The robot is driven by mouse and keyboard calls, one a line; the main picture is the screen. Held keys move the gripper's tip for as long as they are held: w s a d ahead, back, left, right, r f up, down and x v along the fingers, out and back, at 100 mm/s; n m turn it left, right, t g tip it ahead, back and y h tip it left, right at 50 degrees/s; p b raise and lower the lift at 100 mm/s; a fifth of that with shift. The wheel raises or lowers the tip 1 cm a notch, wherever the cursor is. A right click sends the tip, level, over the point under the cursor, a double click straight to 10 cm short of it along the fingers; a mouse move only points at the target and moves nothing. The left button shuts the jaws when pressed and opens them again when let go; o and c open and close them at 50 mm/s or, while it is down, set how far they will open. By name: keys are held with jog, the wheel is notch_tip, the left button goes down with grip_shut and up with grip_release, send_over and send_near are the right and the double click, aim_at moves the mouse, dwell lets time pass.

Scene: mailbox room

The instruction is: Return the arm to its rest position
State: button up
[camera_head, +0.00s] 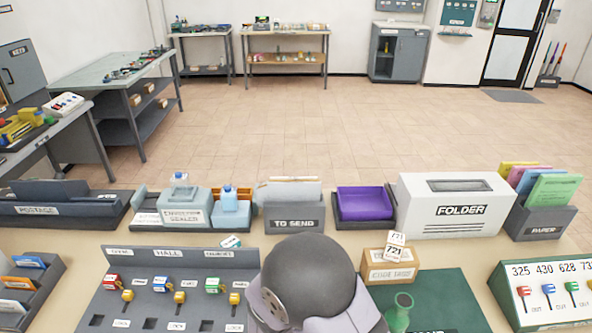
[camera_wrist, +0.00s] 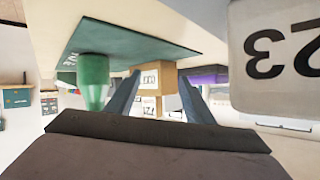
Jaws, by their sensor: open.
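My gripper (camera_wrist: 160,80) shows in the wrist view as two dark grey fingers, spread apart with nothing held between them. Beyond the fingers stands a small cardboard box (camera_wrist: 166,78) with white labels. In the head view my arm's rounded dark grey part (camera_head: 310,268) is low in the middle, in front of the desk. It covers part of the desk, and the fingers cannot be made out there. The wrist picture appears upside down.
The cardboard box (camera_head: 378,274) holds "721" cards. A grey HALL panel (camera_head: 150,290) lies left. The FOLDER machine (camera_head: 455,190) and purple tray (camera_head: 362,203) stand behind.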

jog(key=w+n+y, duration=0.1)
jog(key=w+a+y, duration=0.1)
jog(key=w+y, duration=0.1)
jog(key=w+a+n+y+b, duration=0.1)
jog(key=w+y, duration=0.1)
jog(key=shift+w+a+n, duration=0.1)
jog(key=shift+w+n, duration=0.1)
jog(key=shift+n, duration=0.1)
jog(key=shift+w+a+r+n+y+b, duration=0.15)
jog(key=shift+n+y+b, duration=0.25)
jog(key=shift+y, duration=0.5)
jog(key=shift+s+r+n+y, duration=0.2)
jog(key=shift+s+n+y, duration=0.15)
jog(key=shift+n+y, duration=0.3)
jog(key=s+n+g, duration=0.1)
jog(key=s, duration=0.2)
jog(key=s+d+n+g+y+p, duration=0.1)
jog(key=s+n+g, duration=0.1)
jog(key=s, duration=0.2)
jog(key=s+d+n+g+y, duration=0.1)
jog(key=s+g, duration=0.1)
jog(key=s, duration=0.1)
jog(key=shift+s+d+r+n, duration=0.15)
jog(key=shift+r+n, duration=0.2)
jog(key=s+d+r+n+g+h+p, duration=0.1)
jog(key=s+d+g+p, duration=0.1)
jog(key=s, duration=0.8)
jog(key=shift+s+d+r+n+g, duration=0.35)
jog(key=shift+d+g, duration=0.45)
jog(key=shift+g, duration=0.4)
